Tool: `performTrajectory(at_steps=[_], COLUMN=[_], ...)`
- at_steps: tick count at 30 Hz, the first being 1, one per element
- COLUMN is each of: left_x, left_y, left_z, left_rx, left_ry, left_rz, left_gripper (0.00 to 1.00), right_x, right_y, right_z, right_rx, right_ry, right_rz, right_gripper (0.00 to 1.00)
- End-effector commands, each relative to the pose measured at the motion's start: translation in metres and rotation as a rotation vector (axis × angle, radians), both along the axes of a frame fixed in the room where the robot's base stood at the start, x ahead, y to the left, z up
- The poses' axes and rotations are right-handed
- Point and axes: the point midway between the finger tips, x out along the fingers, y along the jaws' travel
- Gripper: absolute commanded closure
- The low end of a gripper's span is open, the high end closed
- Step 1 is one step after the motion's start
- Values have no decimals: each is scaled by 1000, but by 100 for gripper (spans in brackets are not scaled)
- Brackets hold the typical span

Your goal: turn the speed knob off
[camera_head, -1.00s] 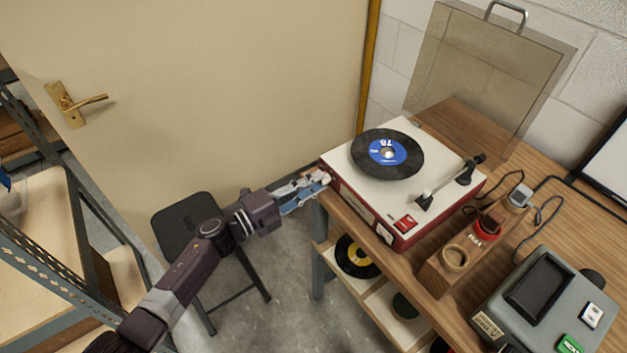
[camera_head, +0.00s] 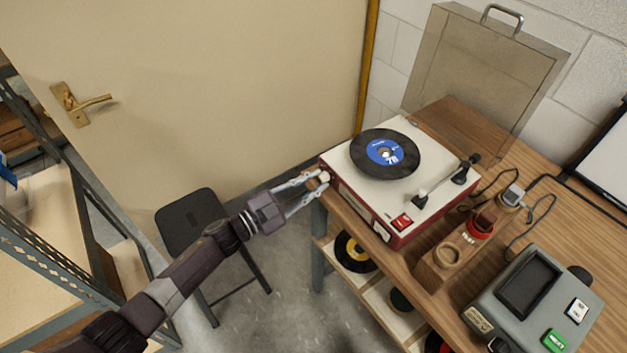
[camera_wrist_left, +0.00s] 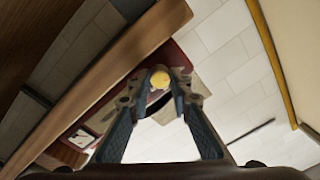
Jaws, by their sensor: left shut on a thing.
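The red and white record player (camera_head: 345,195) stands on the wooden bench, with a black record (camera_head: 362,160) with a blue label on its platter. The small cream speed knob (camera_head: 325,177) is at the player's near left corner. My left gripper (camera_head: 321,180) reaches it from the left and is shut on it. In the left wrist view, the rounded knob (camera_wrist_left: 160,78) sits between the two fingertips of my gripper (camera_wrist_left: 159,88). The fingertips partly cover the knob, and I cannot read its setting. My right gripper is not in view.
A tonearm (camera_head: 440,185) and a red switch (camera_head: 402,221) are on the player's right side. A wooden block (camera_head: 440,272) with round holders and a grey device (camera_head: 510,330) stand further right. A metal shelf (camera_head: 45,235) is at left.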

Motion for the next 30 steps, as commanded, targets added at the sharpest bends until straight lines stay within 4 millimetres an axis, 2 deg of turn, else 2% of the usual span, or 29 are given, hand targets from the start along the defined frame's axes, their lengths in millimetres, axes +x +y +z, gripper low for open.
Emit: performTrajectory(at_steps=[21,22,26,30], left_x=[-1,-1,0,0], left_y=[0,0,0,0], left_z=[-1,-1,-1,-1], left_rx=[-40,-40,-40,-40], left_ry=[59,59,58,56], left_rz=[0,0,0,0], left_gripper=[100,78,64,63], right_x=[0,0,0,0], right_y=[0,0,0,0], right_z=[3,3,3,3], right_rx=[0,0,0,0], right_ry=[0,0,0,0], right_rz=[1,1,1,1], right_gripper=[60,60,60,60])
